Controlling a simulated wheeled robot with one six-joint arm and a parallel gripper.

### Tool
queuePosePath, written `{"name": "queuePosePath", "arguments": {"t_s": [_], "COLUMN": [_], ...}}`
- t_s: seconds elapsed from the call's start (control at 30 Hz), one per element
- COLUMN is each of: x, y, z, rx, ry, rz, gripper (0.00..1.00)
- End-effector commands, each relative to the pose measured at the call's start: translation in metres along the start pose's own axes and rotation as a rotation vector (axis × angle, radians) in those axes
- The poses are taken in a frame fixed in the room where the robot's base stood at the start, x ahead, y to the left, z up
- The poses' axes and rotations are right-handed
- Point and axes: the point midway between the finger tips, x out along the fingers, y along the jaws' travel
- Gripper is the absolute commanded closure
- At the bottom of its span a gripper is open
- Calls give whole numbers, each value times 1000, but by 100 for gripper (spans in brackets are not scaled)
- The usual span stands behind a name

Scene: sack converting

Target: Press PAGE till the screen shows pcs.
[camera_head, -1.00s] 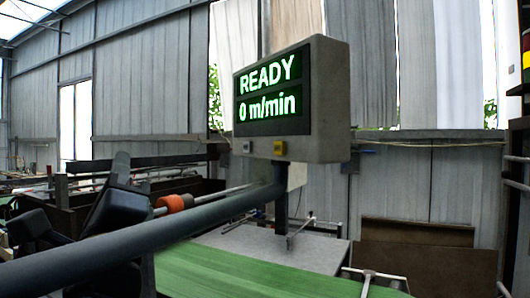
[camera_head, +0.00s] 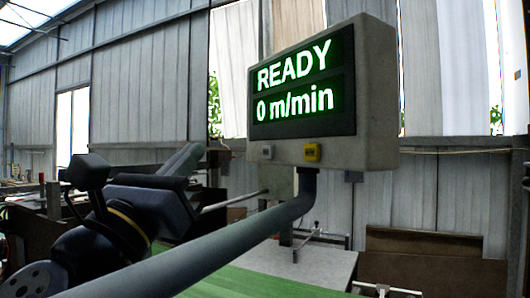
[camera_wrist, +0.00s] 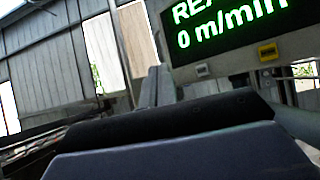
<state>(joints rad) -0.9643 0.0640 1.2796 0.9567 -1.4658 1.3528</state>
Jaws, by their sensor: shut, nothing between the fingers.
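The display box (camera_head: 375,95) hangs at upper right with its screen (camera_head: 305,85) lit green, reading "READY" and "0 m/min". Under the screen sit a pale grey button (camera_head: 267,152) and a yellow button (camera_head: 312,152); their lettering is too small to read. Both also show in the wrist view, the grey button (camera_wrist: 207,80) and the yellow button (camera_wrist: 268,52), below the partly cut-off screen (camera_wrist: 225,30). My gripper (camera_head: 195,152) is shut and empty, left of the box and apart from both buttons. In the wrist view its fingers (camera_wrist: 156,85) point forward, left of the grey button.
A thick grey support tube (camera_head: 220,245) runs from under the box to the lower left, close below my arm. A green sheet (camera_head: 245,282) and a pale table (camera_head: 320,268) lie beneath. Brown boards (camera_head: 425,262) lean at the wall. Space before the buttons looks clear.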

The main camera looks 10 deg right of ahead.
Motion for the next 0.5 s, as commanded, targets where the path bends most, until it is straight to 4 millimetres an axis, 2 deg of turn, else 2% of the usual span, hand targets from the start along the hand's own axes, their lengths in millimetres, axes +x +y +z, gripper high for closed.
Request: {"name": "queuePosePath", "arguments": {"t_s": [0.17, 0.5], "x": [9, 43], "y": [-7, -31], "z": [-4, -26], "rx": [-3, -5], "ry": [-1, -2], "rz": [-3, -4], "gripper": [100, 100]}}
